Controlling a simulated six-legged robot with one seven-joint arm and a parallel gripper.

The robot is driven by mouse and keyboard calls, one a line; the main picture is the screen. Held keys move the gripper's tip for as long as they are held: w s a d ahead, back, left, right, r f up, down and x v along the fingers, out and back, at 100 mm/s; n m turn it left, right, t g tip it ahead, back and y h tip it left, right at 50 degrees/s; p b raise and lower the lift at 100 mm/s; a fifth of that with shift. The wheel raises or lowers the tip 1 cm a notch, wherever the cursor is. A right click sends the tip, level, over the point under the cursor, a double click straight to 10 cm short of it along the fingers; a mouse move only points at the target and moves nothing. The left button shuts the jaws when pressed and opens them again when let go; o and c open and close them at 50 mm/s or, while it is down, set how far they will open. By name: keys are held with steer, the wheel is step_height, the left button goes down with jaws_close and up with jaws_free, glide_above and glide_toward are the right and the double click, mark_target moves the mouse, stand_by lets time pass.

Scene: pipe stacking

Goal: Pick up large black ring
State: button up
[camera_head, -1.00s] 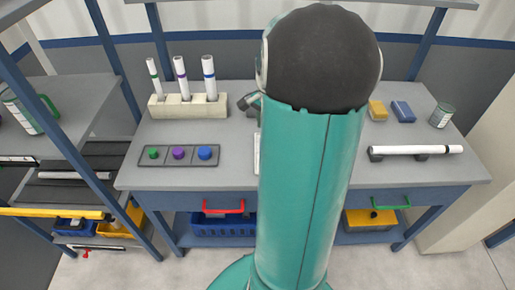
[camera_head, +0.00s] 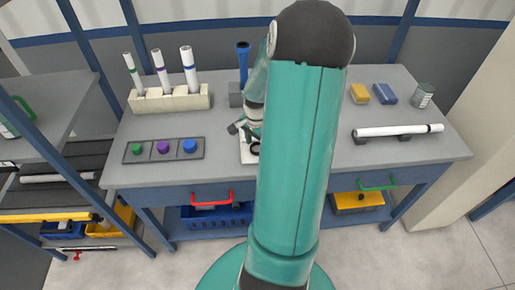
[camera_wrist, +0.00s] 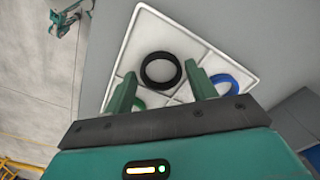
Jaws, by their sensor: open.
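The large black ring (camera_wrist: 161,70) lies in a compartment of a white divided tray (camera_wrist: 139,28) in the wrist view. In the head view part of the ring (camera_head: 254,149) shows beside my arm, on the tray (camera_head: 246,157). My gripper (camera_wrist: 161,88) is open and empty in the wrist view. Its two green fingers point toward the ring, one on either side of its near edge. I cannot tell the height left between fingertips and ring. In the head view my arm hides much of the tray.
A blue ring (camera_wrist: 226,82) lies in the tray to the right of the black one. A rack (camera_head: 172,99) with three white pipes and a panel with coloured knobs (camera_head: 163,149) are on the left. A white pipe (camera_head: 390,131) lies on supports at the right.

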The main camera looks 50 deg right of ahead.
steer(key=shift+f, duration=0.45)
steer(key=c, duration=0.7)
steer(key=shift+c, duration=0.2)
steer(key=shift+r, duration=0.2)
